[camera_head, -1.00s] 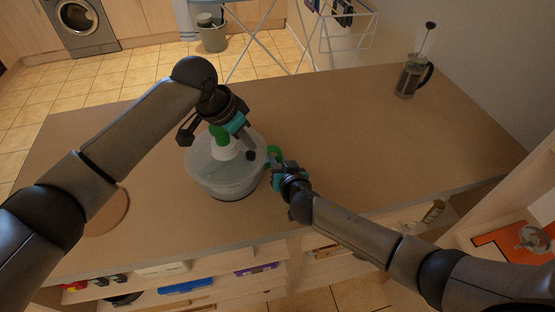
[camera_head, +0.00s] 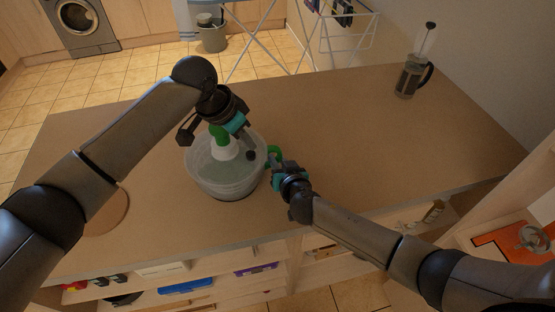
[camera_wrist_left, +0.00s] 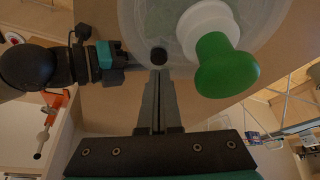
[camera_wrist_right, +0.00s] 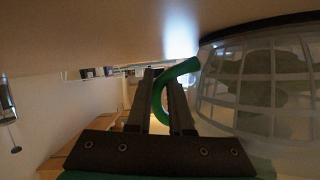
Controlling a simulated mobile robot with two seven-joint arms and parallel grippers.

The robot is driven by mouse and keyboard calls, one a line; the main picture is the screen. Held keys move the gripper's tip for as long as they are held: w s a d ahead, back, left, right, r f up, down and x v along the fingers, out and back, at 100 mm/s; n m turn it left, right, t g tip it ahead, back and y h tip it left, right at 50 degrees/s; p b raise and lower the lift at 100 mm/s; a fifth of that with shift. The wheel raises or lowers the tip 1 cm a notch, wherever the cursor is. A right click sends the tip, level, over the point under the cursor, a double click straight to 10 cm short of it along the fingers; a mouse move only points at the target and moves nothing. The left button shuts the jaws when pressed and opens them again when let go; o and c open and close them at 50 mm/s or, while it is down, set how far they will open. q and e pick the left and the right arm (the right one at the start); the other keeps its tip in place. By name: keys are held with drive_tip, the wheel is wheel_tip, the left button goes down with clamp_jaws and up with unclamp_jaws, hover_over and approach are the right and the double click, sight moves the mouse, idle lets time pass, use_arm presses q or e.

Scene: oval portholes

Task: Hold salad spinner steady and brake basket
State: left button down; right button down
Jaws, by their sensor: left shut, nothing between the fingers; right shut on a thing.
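The salad spinner is a translucent bowl (camera_head: 225,187) on the counter, with a white collar and a green knob (camera_head: 217,134) on its lid. A black button (camera_wrist_left: 158,56) sits on the lid beside the knob. A green loop handle (camera_head: 274,153) sticks out at the bowl's right. My left gripper (camera_wrist_left: 158,75) is shut and empty, its tips right by the black button; contact cannot be told. My right gripper (camera_wrist_right: 165,90) is shut on the green handle, which passes between its fingers. The basket's grid (camera_wrist_right: 265,85) shows through the bowl wall in the right wrist view.
A round wooden board (camera_head: 107,212) lies at the counter's left, partly under my left arm. A French press (camera_head: 410,78) stands at the far right corner. The counter (camera_head: 330,110) behind the spinner is clear. Open shelves with several items lie below the front edge.

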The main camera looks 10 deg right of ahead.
sight(249, 154)
use_arm(q)
drive_tip(key=shift+f, duration=0.2)
idle(0.5)
drive_tip(key=shift+f, duration=0.75)
idle(0.6)
drive_tip(key=shift+r, duration=3.05)
use_arm(e)
drive_tip(key=c, duration=0.7)
unclamp_jaws()
drive_tip(key=shift+c, duration=0.2)
drive_tip(key=shift+s, duration=0.15)
